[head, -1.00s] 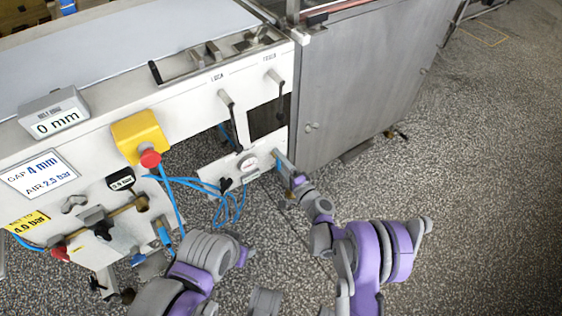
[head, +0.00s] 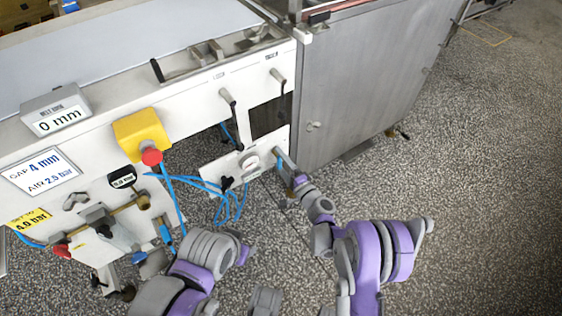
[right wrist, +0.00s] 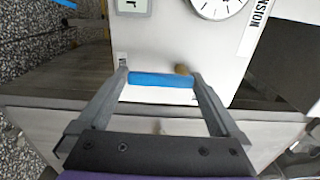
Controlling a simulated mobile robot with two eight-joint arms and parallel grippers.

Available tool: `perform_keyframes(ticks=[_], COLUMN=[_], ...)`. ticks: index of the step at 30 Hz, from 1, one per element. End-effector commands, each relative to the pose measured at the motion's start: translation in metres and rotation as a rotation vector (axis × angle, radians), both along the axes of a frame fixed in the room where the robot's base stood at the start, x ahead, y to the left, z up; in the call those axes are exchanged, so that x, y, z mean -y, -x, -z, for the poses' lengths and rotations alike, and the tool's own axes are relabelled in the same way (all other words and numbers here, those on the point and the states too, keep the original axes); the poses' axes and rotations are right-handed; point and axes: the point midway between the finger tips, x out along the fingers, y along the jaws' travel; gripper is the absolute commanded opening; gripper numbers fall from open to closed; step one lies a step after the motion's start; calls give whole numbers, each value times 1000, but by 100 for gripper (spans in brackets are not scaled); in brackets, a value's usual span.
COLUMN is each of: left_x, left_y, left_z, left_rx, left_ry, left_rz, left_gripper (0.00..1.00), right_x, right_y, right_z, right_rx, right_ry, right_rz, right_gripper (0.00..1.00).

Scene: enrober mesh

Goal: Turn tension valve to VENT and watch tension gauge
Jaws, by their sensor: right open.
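The tension gauge (head: 249,161) is a round white dial on the low white panel in the head view. In the right wrist view the gauge (right wrist: 215,4) is cut by the top edge, beside a TENSION label (right wrist: 259,22). Its reading is not legible. A blue handle (right wrist: 160,79), seemingly the tension valve's, lies crosswise below the gauge, with a brass part behind its right side. My right gripper (right wrist: 160,84) is open, with one finger at each end of the handle; contact is unclear. In the head view the right gripper (head: 283,160) is at the panel's right edge. My left gripper is not visible.
Blue hoses (head: 215,187) hang left of the panel. A yellow box with a red button (head: 151,156) sits on the machine front. A steel cabinet (head: 365,85) stands close to the right. The speckled floor (head: 480,200) is open farther right.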

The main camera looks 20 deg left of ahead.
Motion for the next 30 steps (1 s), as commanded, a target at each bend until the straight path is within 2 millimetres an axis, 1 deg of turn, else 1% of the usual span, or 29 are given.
perform_keyframes(ticks=[5,12,18,23,30], left_x=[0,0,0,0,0], left_y=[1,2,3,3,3], left_z=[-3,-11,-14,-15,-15], left_rx=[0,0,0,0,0], left_ry=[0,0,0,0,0], left_rz=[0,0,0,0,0], left_gripper=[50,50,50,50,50], right_x=[16,55,78,85,85], right_y=[11,42,60,66,66], right_z=[-1,-1,-1,0,0], right_rx=[0,0,0,0,0], right_ry=[0,1,0,0,0], right_rz=[2,3,2,0,0], right_gripper=[100,100,100,100,100])
